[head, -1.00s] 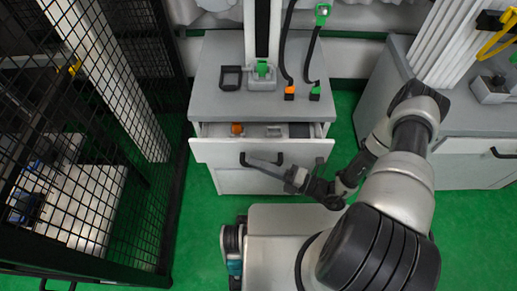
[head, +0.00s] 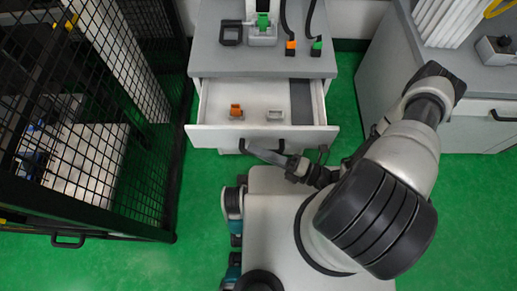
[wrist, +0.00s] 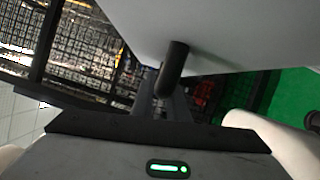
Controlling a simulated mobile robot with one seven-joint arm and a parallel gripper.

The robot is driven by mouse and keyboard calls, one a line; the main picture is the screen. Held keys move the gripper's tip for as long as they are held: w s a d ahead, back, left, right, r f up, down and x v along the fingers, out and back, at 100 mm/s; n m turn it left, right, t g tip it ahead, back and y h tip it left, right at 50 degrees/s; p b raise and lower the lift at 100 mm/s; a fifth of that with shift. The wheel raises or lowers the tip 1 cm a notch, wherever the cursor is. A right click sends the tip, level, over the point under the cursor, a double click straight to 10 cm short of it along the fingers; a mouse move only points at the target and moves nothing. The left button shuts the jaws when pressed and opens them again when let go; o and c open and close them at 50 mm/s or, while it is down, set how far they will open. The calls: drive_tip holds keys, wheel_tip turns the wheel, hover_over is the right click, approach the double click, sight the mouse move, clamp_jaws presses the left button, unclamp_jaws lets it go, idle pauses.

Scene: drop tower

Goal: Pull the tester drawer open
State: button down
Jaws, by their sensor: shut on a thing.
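The tester drawer (head: 215,137) is the white drawer in the grey cabinet under the tester, and it stands well out of the cabinet with its inside showing. Its black handle (head: 280,147) is on the front panel; in the wrist view the handle (wrist: 174,66) is a dark rounded bar close to the white panel. My gripper (head: 250,148) is at the handle and shut on it. In the wrist view my gripper (wrist: 158,100) is partly hidden behind the handle and its own dark housing.
In the drawer lie an orange part (head: 236,110), a small grey part (head: 275,115) and a dark strip (head: 301,101). A black mesh fence (head: 90,120) stands on the left. Another cabinet (head: 480,125) is on the right. Green floor (head: 347,110) is clear between the cabinets.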

drive_tip(key=c, duration=1.7)
unclamp_jaws()
drive_tip(key=shift+d, duration=0.1)
drive_tip(key=v, duration=1.7)
drive_tip(key=shift+d+f, duration=0.1)
drive_tip(key=shift+d, duration=0.05)
